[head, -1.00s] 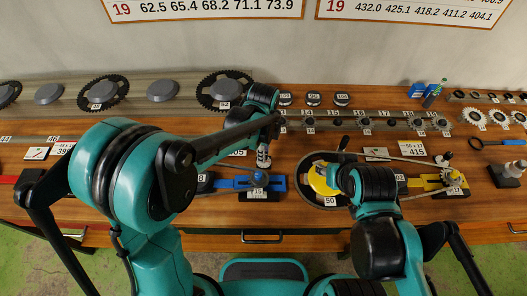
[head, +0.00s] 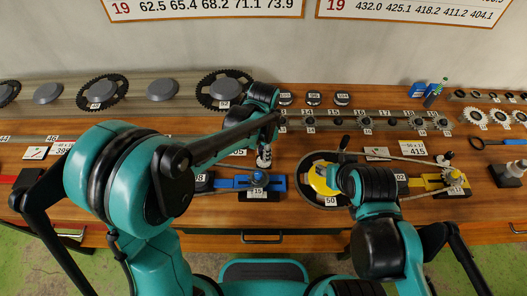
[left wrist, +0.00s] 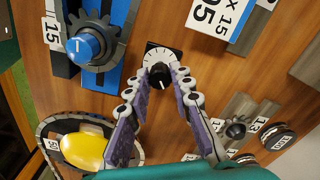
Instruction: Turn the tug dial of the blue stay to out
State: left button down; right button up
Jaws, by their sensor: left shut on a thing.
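The blue stay (head: 277,183) lies on the bench left of centre in the head view. In the left wrist view it shows as a blue rail (left wrist: 131,62) with a grey gear and a blue knob (left wrist: 84,46) by a tag reading 15. Beside it is the tug dial, a black knob (left wrist: 160,75) on a white plate with tick marks (left wrist: 160,53). My left gripper (left wrist: 158,84) has its fingers closed on the black knob. The fingers hide part of it, and I cannot read its setting. My right gripper is largely hidden by its own wrist near a yellow disc (head: 319,181).
A yellow stay (head: 447,181) lies at the right. Chainrings (head: 223,88) and small cogs (head: 366,122) line the back of the bench.

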pick_arm(q)
jog(key=n, duration=0.5)
jog(key=shift+n, duration=0.3)
jog(key=n, duration=0.4)
jog(key=shift+n, duration=0.3)
jog(key=c, duration=1.3)
grip_release()
notch_tip(320, 180, up, 12)
